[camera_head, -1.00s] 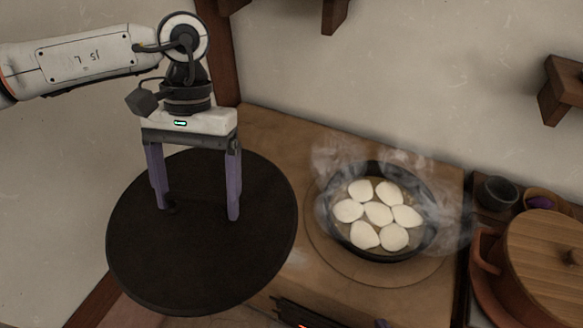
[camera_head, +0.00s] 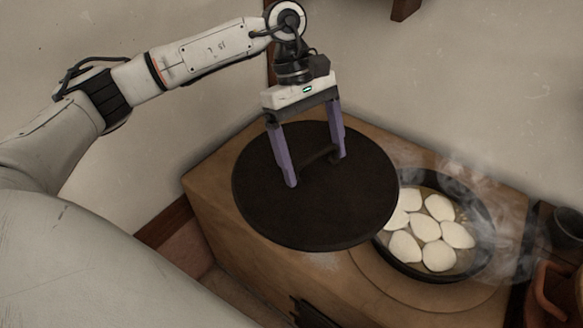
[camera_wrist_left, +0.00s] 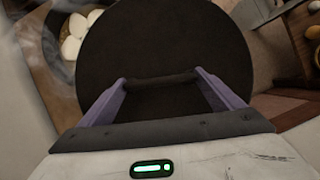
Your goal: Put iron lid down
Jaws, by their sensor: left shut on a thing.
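The iron lid (camera_head: 340,215) is a large flat black disc with a bar handle on top. My left gripper (camera_head: 317,170) is shut on the handle, its purple fingers at the handle's two ends. In the head view the lid is over the left part of the stove top and overlaps the left edge of the pan in the picture. In the left wrist view the lid (camera_wrist_left: 165,45) fills the middle below the fingers (camera_wrist_left: 163,82). I cannot tell whether the lid touches the stove. My right gripper is not in view.
A steaming black pan (camera_head: 486,222) with several white pieces sits on the stove (camera_head: 215,205), right of the lid. A dark cup (camera_head: 568,230) and an orange-brown pot (camera_head: 552,290) stand at the right edge. The wall is close behind.

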